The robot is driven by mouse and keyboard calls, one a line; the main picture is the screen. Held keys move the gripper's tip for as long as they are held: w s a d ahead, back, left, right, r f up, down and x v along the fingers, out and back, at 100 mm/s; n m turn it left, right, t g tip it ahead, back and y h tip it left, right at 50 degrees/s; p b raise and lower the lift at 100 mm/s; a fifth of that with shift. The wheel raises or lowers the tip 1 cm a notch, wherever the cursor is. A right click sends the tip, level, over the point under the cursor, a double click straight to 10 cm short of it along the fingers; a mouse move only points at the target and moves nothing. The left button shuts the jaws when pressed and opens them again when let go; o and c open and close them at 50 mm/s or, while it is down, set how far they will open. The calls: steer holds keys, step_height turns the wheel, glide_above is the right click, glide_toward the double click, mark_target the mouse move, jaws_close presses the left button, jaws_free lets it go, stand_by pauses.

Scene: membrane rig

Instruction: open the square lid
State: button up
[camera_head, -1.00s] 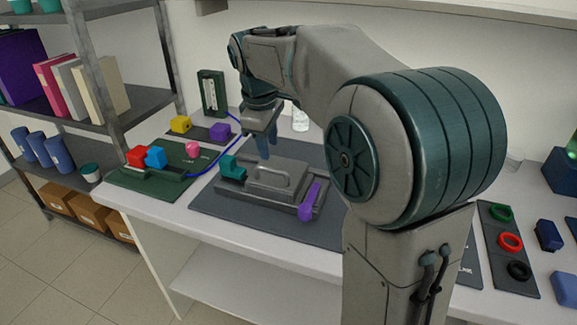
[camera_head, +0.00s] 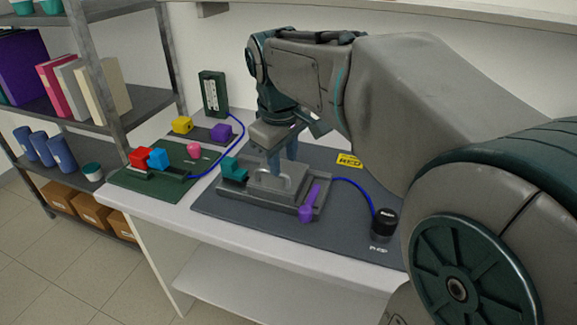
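The grey square lid (camera_head: 262,190) with a light, arched handle sits flat in the grey rig (camera_head: 240,203) on a dark mat. A teal block (camera_head: 233,171) is at the rig's left end and a purple lever-like piece (camera_head: 308,206) at its right front. My gripper (camera_head: 279,171) points down with its bluish fingers just over the lid's handle. The fingers partly cover the lid's back. I cannot tell whether they touch the handle or how far apart they are.
A green board (camera_head: 153,186) with coloured blocks lies at left. A dark upright box (camera_head: 213,93) stands behind. My arm hides the table's right.

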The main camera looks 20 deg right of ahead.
steer(key=shift+s+d+f+m, duration=0.1)
steer(key=shift+s+f+m, duration=0.25)
steer(key=shift+s, duration=0.3)
steer(key=shift+s+d+f+m, duration=0.1)
steer(key=shift+s+f+m, duration=0.15)
steer(key=shift+s+f, duration=0.3)
steer(key=shift+s+r, duration=0.1)
